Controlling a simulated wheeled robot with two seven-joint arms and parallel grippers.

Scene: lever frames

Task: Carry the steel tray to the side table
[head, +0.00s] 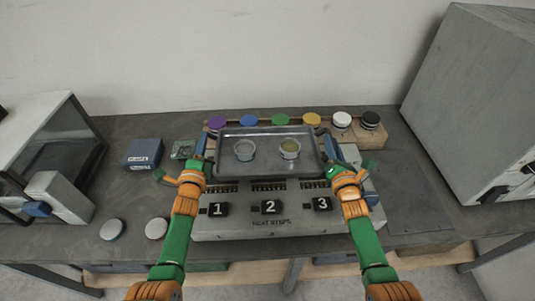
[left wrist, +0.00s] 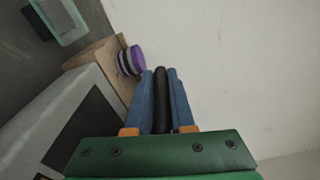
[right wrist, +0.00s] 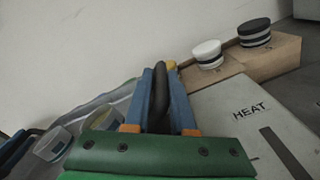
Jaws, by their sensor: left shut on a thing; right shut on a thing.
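The steel tray (head: 267,172) is held level in the head view, above the grey heat-steps unit (head: 270,225). It carries two small cups, a clear one (head: 244,150) and one with yellowish contents (head: 290,149). My left gripper (head: 204,150) is shut on the tray's dark left handle, which shows between the blue fingers in the left wrist view (left wrist: 162,100). My right gripper (head: 331,148) is shut on the right handle, also seen in the right wrist view (right wrist: 158,100). The side table cannot be made out for certain.
A wooden rack with coloured lids, including a purple one (head: 217,122) and a black one (head: 371,118), stands behind the tray. A blue box (head: 142,154) and two round lids (head: 113,229) lie left. A large grey cabinet (head: 475,100) stands right.

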